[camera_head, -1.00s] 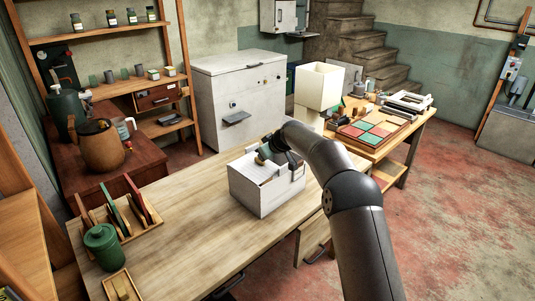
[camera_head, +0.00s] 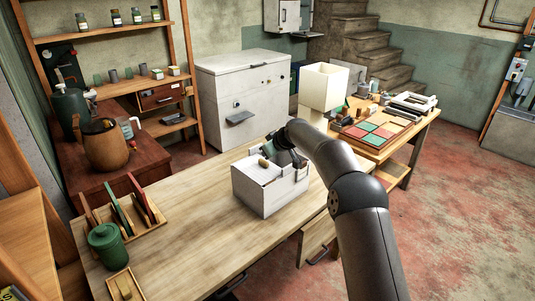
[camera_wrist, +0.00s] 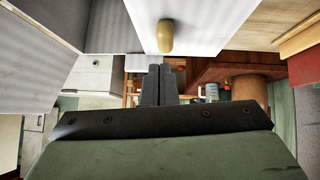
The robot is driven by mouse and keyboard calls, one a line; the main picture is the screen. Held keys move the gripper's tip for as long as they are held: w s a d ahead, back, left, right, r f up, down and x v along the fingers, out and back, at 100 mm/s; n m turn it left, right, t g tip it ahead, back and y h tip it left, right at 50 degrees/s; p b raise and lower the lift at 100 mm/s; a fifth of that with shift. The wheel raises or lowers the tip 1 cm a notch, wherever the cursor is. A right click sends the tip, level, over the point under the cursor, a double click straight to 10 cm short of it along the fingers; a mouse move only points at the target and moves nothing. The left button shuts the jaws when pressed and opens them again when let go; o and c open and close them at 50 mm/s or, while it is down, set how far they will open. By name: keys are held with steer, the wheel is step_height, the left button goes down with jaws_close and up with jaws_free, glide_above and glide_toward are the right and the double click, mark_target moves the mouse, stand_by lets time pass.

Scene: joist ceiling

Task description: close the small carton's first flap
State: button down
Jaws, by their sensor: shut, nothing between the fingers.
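The small carton is a white box (camera_head: 262,199) on the wooden workbench. A pale flap (camera_head: 258,171) with a tan knob (camera_head: 264,162) lies roughly level over the left part of its top. My gripper (camera_head: 283,158) is at the far right part of the carton's top, just right of the knob; its fingertips are hard to make out there. In the wrist view, my gripper (camera_wrist: 158,72) is shut and empty. The white flap (camera_wrist: 190,22) with the knob (camera_wrist: 165,38) shows beyond the fingertips, and I cannot tell whether they touch it. Another pale panel (camera_wrist: 35,62) fills the upper left.
A wooden rack (camera_head: 125,217) with upright plates and a green canister (camera_head: 106,246) stand left on the workbench (camera_head: 190,240). The bench between them and the carton is clear. A side table (camera_head: 385,150) with a cream lamp and coloured tiles stands right, behind my arm.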

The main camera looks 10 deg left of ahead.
steer(key=r, duration=0.1)
steer(key=r+p, duration=0.1)
steer(key=r, duration=0.1)
steer(key=r+p, duration=0.1)
steer(key=shift+d+r, duration=0.25)
steer(key=shift+r, duration=0.15)
steer(key=s+d+r+m+g+h+b, duration=0.1)
steer(key=s+d+r, duration=0.2)
steer(key=s+d, duration=0.35)
steer(key=s+d+r+m+h+b, duration=0.1)
steer(key=s+d+r+b, duration=0.15)
steer(key=s+d, duration=0.45)
steer(key=s+d+f+m+g+h, duration=0.1)
steer(key=s+d+f+m, duration=0.2)
steer(key=s, duration=1)
steer(key=s+d+f+m+g+h, duration=0.2)
steer(key=s+d+f+m, duration=0.1)
steer(key=s+d, duration=0.7)
steer(key=s+d+f+m+g+h, duration=0.1)
steer(key=s+d+f+m, duration=0.2)
steer(key=s, duration=1.3)
steer(key=d+f, duration=0.1)
steer(key=d, duration=0.2)
steer(key=shift+s+d+g+h+p, duration=0.15)
steer(key=shift+s+g+h+p, duration=0.15)
steer(key=shift+s, duration=0.05)
